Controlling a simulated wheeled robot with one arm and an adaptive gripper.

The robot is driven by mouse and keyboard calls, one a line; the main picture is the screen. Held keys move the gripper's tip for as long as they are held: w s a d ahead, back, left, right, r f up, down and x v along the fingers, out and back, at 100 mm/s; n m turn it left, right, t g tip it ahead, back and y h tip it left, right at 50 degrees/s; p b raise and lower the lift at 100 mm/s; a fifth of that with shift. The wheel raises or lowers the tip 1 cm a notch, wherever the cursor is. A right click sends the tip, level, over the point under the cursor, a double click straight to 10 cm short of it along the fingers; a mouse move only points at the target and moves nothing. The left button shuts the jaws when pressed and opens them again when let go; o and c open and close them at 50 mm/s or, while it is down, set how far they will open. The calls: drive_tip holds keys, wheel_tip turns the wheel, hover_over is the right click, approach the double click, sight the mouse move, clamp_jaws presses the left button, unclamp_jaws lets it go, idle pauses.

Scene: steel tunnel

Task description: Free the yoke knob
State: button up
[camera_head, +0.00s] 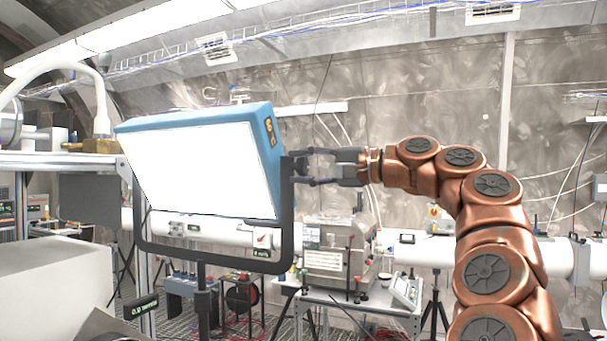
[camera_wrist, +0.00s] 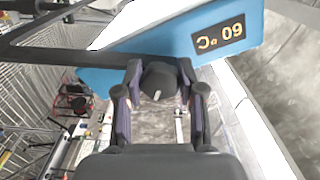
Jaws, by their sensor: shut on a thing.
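A light panel with a blue housing (camera_head: 262,120) and a bright white face hangs tilted in a black U-shaped yoke (camera_head: 287,205) on a stand. The yoke knob (camera_wrist: 160,81) is black and round with a pale mark, and sits where the yoke arm meets the side of the blue housing in the wrist view. My gripper (camera_wrist: 158,88) has a finger on each side of the knob and is shut on it. In the head view my gripper (camera_head: 305,167) reaches the yoke's right arm from the right; the knob is hidden there by the fingers.
A small white table (camera_head: 350,303) with a grey metal box (camera_head: 335,255) stands behind and below the yoke. A large white pipe (camera_head: 440,250) runs along the wall. A shelf (camera_head: 60,162) stands at left. Open air surrounds my arm above the table.

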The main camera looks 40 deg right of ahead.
drive_tip(key=shift+f+n+b, duration=0.1)
drive_tip(key=shift+n+b, duration=0.3)
drive_tip(key=shift+n, duration=1.5)
drive_tip(key=o, duration=1.2)
drive_tip(key=shift+c, duration=0.2)
drive_tip(key=v, duration=1.2)
